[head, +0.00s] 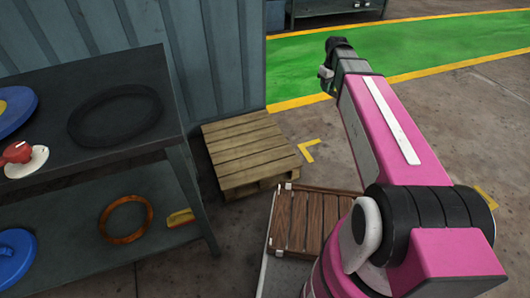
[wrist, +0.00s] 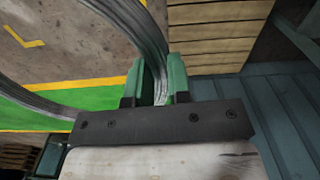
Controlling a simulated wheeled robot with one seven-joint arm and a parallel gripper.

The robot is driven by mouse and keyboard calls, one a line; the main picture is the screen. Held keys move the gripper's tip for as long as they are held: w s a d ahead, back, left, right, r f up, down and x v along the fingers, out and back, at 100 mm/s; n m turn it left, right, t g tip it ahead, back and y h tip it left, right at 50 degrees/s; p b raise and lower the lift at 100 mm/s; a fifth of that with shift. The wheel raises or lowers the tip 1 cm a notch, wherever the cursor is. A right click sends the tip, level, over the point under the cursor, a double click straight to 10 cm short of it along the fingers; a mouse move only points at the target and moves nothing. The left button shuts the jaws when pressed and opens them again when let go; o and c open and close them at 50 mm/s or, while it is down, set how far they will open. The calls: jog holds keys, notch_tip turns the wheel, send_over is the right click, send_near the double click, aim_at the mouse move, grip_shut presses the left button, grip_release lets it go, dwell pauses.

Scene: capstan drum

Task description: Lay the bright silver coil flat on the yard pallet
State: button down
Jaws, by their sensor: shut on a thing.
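The bright silver coil (wrist: 146,35) shows in the wrist view as a large curved band of strands, cut off by the left and top edges. My gripper (wrist: 162,78) has its green fingers shut on the coil's rim. In the head view I cannot make out the coil or the fingers; my pink arm reaches toward the back. A light wooden pallet (head: 248,150) lies on the floor by the blue wall, and its slats show in the wrist view (wrist: 220,30), above and right of my fingers. The coil looks apart from it; its height is unclear.
A brown slatted platform (head: 300,222) stands just in front of the pallet. A dark shelf unit (head: 60,85) at left holds a black ring (head: 75,128), a copper ring (head: 105,217) and blue discs. A corrugated wall (head: 225,55) backs the pallet. Floor right of it is open.

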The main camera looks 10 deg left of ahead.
jog(key=w+a+f+n, duration=0.4)
jog(key=a+f+n, duration=0.3)
jog(key=f, duration=0.5)
jog(key=n, duration=1.3)
send_near(263, 165)
jog(key=shift+d+f, duration=0.15)
jog(key=shift+f, duration=2.35)
jog(key=shift+f, duration=1.05)
jog(key=c, duration=1)
grip_release()
jog(key=shift+s, duration=0.1)
